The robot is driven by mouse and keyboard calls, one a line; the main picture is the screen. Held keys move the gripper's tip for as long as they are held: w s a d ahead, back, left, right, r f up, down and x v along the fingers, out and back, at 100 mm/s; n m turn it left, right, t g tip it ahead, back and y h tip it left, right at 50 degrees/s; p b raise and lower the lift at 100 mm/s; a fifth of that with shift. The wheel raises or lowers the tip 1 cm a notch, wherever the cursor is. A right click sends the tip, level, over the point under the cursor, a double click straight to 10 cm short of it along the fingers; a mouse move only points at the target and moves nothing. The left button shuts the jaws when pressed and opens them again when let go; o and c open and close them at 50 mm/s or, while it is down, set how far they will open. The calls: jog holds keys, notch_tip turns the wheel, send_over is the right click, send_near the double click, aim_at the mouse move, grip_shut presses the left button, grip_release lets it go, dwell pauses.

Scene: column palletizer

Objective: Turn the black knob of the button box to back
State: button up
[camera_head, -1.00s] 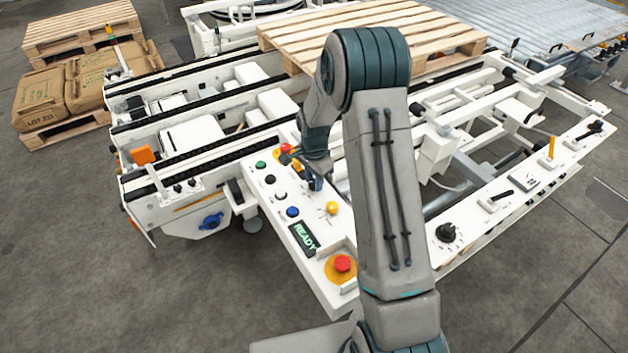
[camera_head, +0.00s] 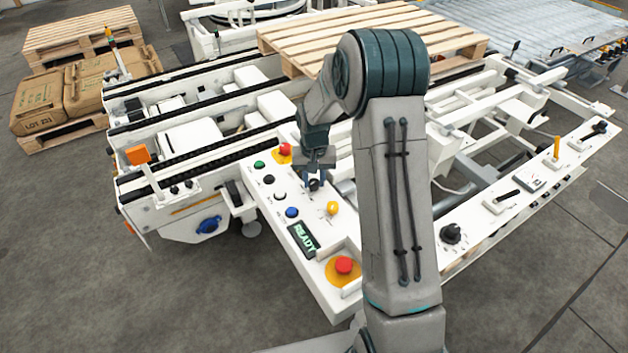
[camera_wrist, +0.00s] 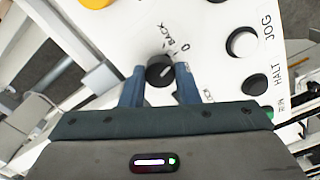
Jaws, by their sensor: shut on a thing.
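The black knob (camera_wrist: 160,70) of the button box sits between my two fingers in the wrist view. A light line on its face points toward the upper right, roughly toward the printed "0" and "BACK". My gripper (camera_wrist: 160,82) is shut on the knob, one blue finger on each side. In the head view the knob (camera_head: 314,185) shows small and dark under my gripper (camera_head: 314,176), on the white top of the button box (camera_head: 308,221). Another label beside the right finger is partly hidden.
Near the knob are a yellow button (camera_head: 333,208), a blue button (camera_head: 292,212), a white button (camera_head: 280,197), a black button (camera_head: 268,180) and a green button (camera_head: 259,165). Red emergency buttons stand at the near end (camera_head: 344,265) and far end (camera_head: 285,149). A READY display (camera_head: 302,238) faces up.

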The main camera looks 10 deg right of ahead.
aim_at(314, 182)
jog(key=n, duration=0.5)
jog(key=shift+n, duration=0.3)
dwell(0.4)
jog(key=o, duration=1)
jog(key=shift+c, duration=0.2)
notch_tip(314, 182, up, 14)
